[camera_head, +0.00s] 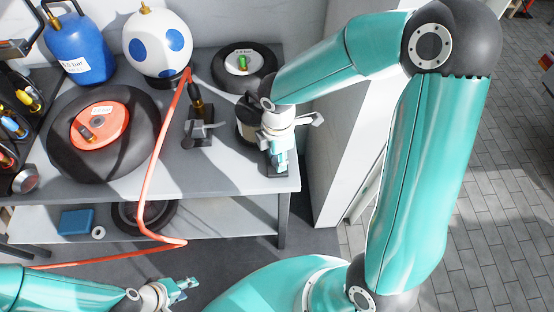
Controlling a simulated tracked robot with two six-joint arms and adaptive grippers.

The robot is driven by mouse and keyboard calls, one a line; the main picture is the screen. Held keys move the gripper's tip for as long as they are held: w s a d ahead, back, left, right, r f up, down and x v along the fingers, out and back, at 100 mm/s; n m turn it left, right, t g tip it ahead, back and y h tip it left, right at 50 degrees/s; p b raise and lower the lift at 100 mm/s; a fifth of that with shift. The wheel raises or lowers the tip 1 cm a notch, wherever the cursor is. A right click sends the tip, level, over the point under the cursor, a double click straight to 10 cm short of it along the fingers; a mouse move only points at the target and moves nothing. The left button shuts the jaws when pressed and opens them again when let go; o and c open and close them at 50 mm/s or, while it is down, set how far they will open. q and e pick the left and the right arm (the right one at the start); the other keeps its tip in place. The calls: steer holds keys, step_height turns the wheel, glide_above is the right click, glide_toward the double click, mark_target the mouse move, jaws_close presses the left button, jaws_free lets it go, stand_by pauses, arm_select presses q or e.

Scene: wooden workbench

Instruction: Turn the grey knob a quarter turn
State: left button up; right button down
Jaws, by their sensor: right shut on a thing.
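My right gripper (279,158) reaches down from above at the right end of the bench. It is shut on the grey knob, which the gripper's own fingers and wrist almost wholly hide. Which way the knob is turned cannot be told. My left gripper (184,289) is low in the picture, in front of the bench and well away from the knob. Its fingers are apart and nothing is between them.
The bench (225,172) holds a tyre with a red hub (101,128), a smaller tyre (262,82), a blue tank (78,48), a white spotted tank (158,42) and a black stand (197,131). An orange hose (150,175) hangs over the front edge.

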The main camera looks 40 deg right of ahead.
steer(key=m+b, duration=0.2)
steer(key=m, duration=0.1)
steer(key=shift+w+f+m, duration=0.1)
steer(key=shift+w+m, duration=0.05)
steer(key=shift+m, duration=0.25)
steer(key=m+b, duration=0.2)
steer(key=m, duration=0.1)
steer(key=shift+m, duration=0.3)
steer(key=m+b, duration=0.1)
steer(key=m, duration=0.1)
steer(key=shift+m, duration=0.3)
steer(key=shift+m+b, duration=0.85)
steer(key=shift+m, duration=0.65)
steer(key=shift+r, duration=0.2)
steer(key=c, duration=0.8)
jaws_free()
steer(key=shift+o, duration=0.2)
steer(key=shift+f, duration=0.1)
step_height(320, 180, up, 12)
